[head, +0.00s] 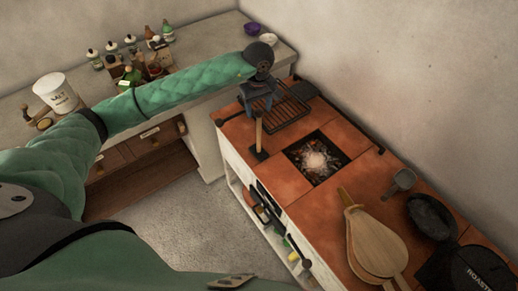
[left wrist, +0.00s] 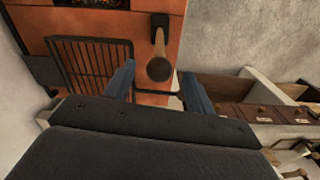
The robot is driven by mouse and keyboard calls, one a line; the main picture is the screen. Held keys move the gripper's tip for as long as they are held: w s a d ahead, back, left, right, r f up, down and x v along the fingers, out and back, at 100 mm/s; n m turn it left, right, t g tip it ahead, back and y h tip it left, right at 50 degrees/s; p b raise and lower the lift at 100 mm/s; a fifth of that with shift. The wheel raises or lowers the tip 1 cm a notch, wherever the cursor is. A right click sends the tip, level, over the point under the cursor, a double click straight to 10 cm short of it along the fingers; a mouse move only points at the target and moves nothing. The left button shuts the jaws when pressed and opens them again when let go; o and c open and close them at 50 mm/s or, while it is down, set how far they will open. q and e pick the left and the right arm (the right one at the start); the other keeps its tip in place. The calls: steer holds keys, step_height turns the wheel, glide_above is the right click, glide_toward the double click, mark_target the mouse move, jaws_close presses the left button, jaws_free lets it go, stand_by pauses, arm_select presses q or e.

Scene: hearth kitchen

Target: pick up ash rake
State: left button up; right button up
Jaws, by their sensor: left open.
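The ash rake has a wooden handle (head: 259,130) and a dark head (head: 258,153) by the left edge of the terracotta-tiled hearth top. The handle points upward. In the left wrist view its round handle end (left wrist: 159,69) faces the camera, with the dark head beyond. My left gripper (head: 259,101) is open above the rake, its fingers pointing down. In the left wrist view the handle end appears between the two blue-grey fingers of the gripper (left wrist: 158,73). I cannot tell whether they touch it. My right gripper is not in view.
A black grate (head: 290,110) lies behind the rake, and a fire pit with embers (head: 315,160) is right of it. A counter with bottles (head: 132,75) and a white pot (head: 55,92) stands left.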

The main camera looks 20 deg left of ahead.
mark_target(259, 116)
arm_select(q)
steer(key=shift+f, duration=2.3)
steer(key=shift+w, duration=0.1)
steer(key=shift+c, duration=0.4)
steer(key=c, duration=0.9)
steer(key=shift+c, duration=0.3)
steer(key=shift+r, duration=0.1)
